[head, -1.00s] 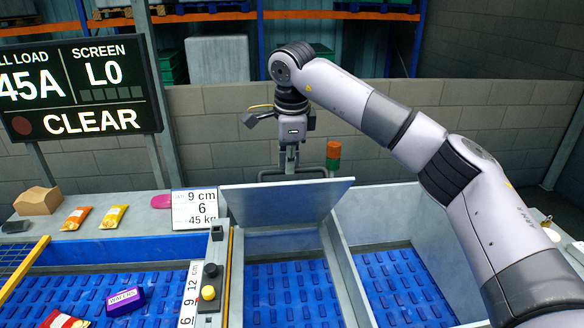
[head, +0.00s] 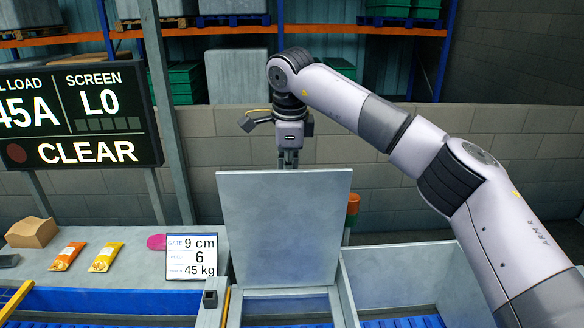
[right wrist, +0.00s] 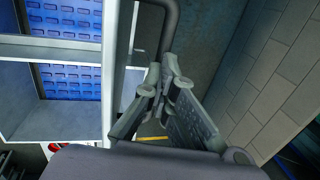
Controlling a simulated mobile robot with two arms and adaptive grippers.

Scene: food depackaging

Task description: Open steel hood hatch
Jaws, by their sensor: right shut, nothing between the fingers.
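The steel hood hatch (head: 284,230) is a flat grey panel. In the head view it stands steeply raised over the conveyor opening, its broad face toward me. My right gripper (head: 288,160) points down at the hatch's top edge, with its fingertips partly hidden behind that edge. In the right wrist view my right gripper (right wrist: 165,78) is shut, with its fingertips close to the end of a dark bent handle bar (right wrist: 170,28). Nothing is held between the fingers; whether they touch the bar I cannot tell. My left gripper is not in view.
A grey side wall (head: 400,275) stands right of the hatch. A sign (head: 191,256), packets (head: 106,256) and a cardboard box (head: 31,232) are on the left ledge. A display board (head: 75,115) stands at left.

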